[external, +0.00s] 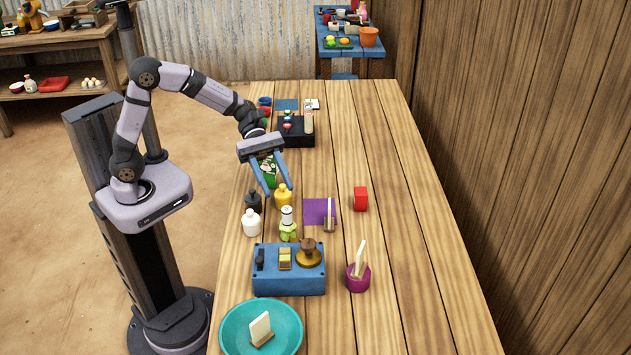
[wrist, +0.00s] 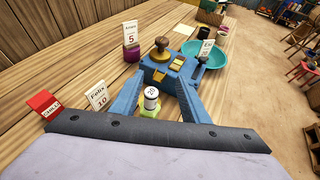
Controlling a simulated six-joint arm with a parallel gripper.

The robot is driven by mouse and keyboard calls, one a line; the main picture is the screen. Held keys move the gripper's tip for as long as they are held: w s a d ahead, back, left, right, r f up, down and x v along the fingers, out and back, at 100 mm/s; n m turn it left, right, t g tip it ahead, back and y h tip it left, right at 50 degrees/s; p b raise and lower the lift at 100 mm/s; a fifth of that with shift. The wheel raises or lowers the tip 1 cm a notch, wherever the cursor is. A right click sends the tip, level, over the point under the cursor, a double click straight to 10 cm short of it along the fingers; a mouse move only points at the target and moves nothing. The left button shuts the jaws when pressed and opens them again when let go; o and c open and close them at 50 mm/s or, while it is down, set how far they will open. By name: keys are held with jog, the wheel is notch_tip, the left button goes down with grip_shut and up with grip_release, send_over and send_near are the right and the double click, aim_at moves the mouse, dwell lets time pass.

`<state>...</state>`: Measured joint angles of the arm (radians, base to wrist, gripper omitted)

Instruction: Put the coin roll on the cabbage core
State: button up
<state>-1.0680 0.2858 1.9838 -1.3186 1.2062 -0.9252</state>
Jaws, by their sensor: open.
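The coin roll (external: 287,214) looks like a small pale upright cylinder with a dark band. It appears to stand on top of the pale green cabbage core (external: 288,233), behind the blue box. In the wrist view the coin roll (wrist: 151,95) shows a "20" mark, and the green core (wrist: 149,111) shows below it. My gripper (external: 281,193) is open, with its fingers pointing down, above and a little behind the coin roll. In the wrist view its fingers (wrist: 160,78) are spread wide on either side of the roll, with nothing held. The contact between roll and core is too small to judge.
White (external: 251,223), black (external: 253,201) and yellow (external: 283,193) bottles stand close by. A blue box (external: 289,283) with a brass knob, a teal bowl (external: 232,328), a purple pot (external: 358,283) and a red block (external: 361,198) surround it. The table's right side is clear.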

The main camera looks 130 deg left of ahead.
jog(key=s+d+f+m+g, duration=0.1)
jog(key=d+f+m+g, duration=0.1)
jog(key=d, duration=0.3)
jog(key=s+d+f+m+g+h, duration=0.1)
jog(key=d+f+m+g, duration=0.1)
jog(key=d, duration=0.4)
jog(key=s+d+f+m+g, duration=0.2)
jog(key=d+f+m+g, duration=0.1)
jog(key=d+f+m, duration=0.1)
jog(key=shift+d+f+m+h, duration=0.15)
jog(key=shift+d+m+h, duration=0.15)
jog(key=shift+d+m, duration=0.7)
jog(key=s+d+f+m+g+y, duration=0.2)
jog(key=s+m, duration=0.4)
jog(key=m, duration=0.4)
jog(key=s+d+f+m+g+y, duration=0.3)
jog(key=s+d+f+m+y, duration=0.1)
jog(key=m, duration=0.7)
jog(key=s+d+f, duration=0.1)
jog(key=s+f, duration=0.1)
jog(key=s, duration=0.1)
jog(key=shift+s+d+m, duration=0.15)
jog(key=shift+d+m, duration=0.05)
jog(key=shift+m, duration=0.1)
notch_tip(320, 180, up, 12)
jog(key=p, duration=1.2)
jog(key=shift+r, duration=0.2)
